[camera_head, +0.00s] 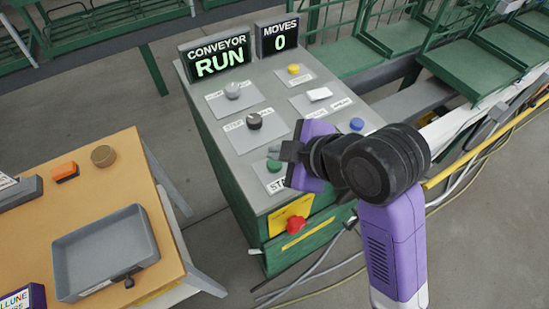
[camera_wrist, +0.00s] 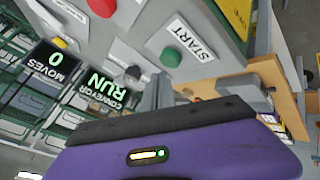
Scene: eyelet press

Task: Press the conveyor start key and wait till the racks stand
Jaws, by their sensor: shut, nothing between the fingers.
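The green start key (camera_head: 274,165) is at the front of the grey console top, above a label partly hidden by my gripper. In the wrist view the green key (camera_wrist: 172,57) shows beside its START label. My gripper (camera_head: 284,152) is shut and empty, close over the key in the head view. In the wrist view its fingertips (camera_wrist: 157,84) look apart from the key; I cannot tell the exact gap. The conveyor display (camera_head: 217,60) reads RUN and the moves display (camera_head: 280,40) reads 0. Green racks (camera_head: 400,38) stand behind; I cannot tell whether they move.
A black knob (camera_head: 254,121), a grey knob (camera_head: 232,90), a yellow button (camera_head: 293,69), a white switch (camera_head: 319,94) and a blue button (camera_head: 357,124) share the console. A red stop button (camera_head: 296,225) is on its front. An orange table with a grey tray (camera_head: 147,219) stands left.

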